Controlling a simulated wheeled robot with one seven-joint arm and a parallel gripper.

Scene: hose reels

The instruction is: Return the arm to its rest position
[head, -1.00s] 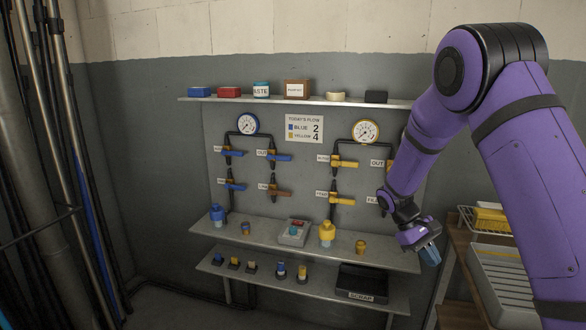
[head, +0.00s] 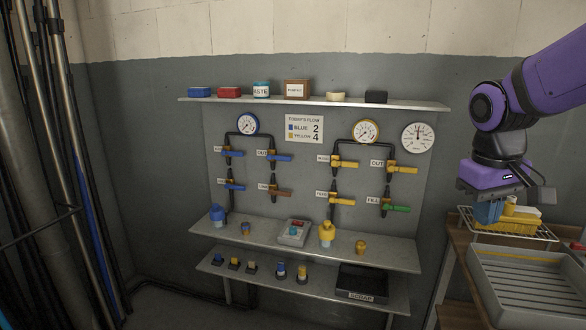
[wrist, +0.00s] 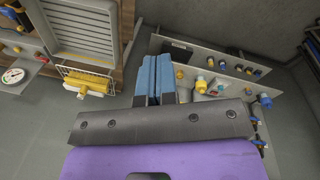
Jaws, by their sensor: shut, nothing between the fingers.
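My purple arm reaches in from the right edge of the head view. My gripper (head: 488,212) points down at the right, beyond the right end of the shelves. Its blue fingers are pressed together with nothing between them. In the wrist view the closed blue fingers of my gripper (wrist: 153,80) show in the middle. In the head view they overlap the left part of a wire basket (head: 512,232) holding yellow things; whether they touch it cannot be told. In the wrist view the basket (wrist: 88,80) is left of the fingers, apart from them.
A grey slatted tray (head: 530,285) lies on a wooden bench below the basket. The middle shelf (head: 290,237) holds blue and yellow fittings and a button box (head: 293,232). A scrap bin (head: 362,283) stands on the lower shelf. Pipes (head: 60,150) run up the left. Space before the shelves is clear.

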